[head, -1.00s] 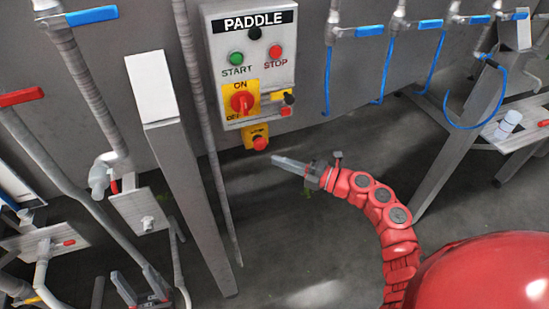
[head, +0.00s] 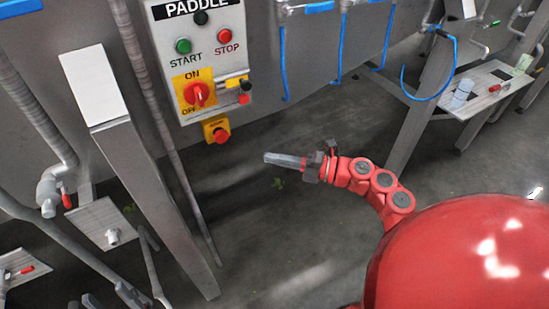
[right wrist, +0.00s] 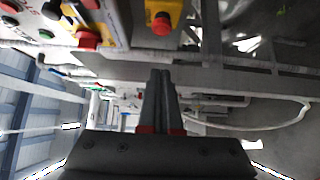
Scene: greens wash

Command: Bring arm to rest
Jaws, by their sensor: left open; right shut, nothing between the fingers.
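My right gripper (head: 267,158) is on the red arm near the middle of the head view. Its fingers are together and empty, in the air to the right of and a little below the red emergency button (head: 221,136). In the right wrist view its closed fingers (right wrist: 162,75) point away into the scene, with nothing between them. My left gripper (head: 108,299) shows only partly at the bottom left edge of the head view. Its fingers are apart, with nothing seen between them.
The PADDLE control box (head: 198,60) hangs on the grey tank wall, with a red rotary switch (head: 198,93). A slanted grey leg (head: 160,205) stands between my grippers. A small table (head: 487,92) with a cup is at right.

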